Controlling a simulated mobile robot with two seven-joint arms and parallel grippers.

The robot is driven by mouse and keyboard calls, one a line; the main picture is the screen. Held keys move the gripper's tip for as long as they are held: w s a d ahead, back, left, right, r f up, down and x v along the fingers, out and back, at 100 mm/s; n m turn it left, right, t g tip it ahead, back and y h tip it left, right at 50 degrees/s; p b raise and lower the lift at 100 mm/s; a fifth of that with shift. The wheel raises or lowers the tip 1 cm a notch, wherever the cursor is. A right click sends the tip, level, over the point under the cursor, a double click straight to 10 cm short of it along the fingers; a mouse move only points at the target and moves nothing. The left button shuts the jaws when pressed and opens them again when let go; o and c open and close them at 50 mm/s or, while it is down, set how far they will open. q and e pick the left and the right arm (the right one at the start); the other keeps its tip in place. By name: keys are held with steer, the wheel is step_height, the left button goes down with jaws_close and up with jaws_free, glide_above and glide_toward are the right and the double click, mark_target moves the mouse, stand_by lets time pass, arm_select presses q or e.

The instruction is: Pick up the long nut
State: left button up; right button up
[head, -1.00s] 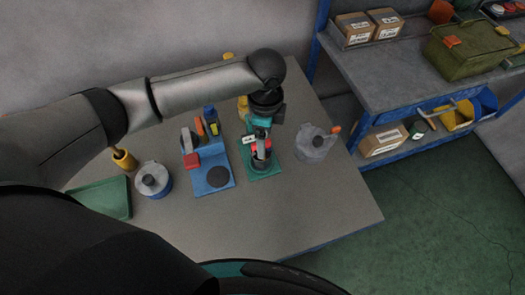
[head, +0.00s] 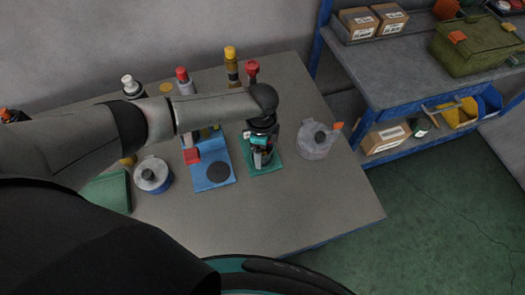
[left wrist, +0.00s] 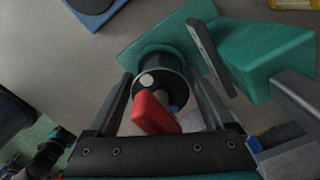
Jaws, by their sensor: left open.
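I cannot make out the long nut for certain. My left gripper (head: 262,158) is open over the teal fixture (head: 272,166), and my wrist hides part of it. In the left wrist view the open fingers of my left gripper (left wrist: 162,103) stand on either side of a dark round holder (left wrist: 162,68) with a grey rim on the teal base (left wrist: 140,47). A red piece (left wrist: 152,112) and a small pale round end (left wrist: 146,81) show between the fingers. I cannot tell whether the fingers touch anything. My right gripper is not in view.
A blue fixture (head: 226,158) with a dark disc stands just left of the teal one. A grey lidded pot (head: 154,176) is further left, and a clear lidded container (head: 313,149) is right. Several bottles line the back. The table's front right is clear.

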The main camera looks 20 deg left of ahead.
arm_select(q)
jaws_close()
stand_by(0.8)
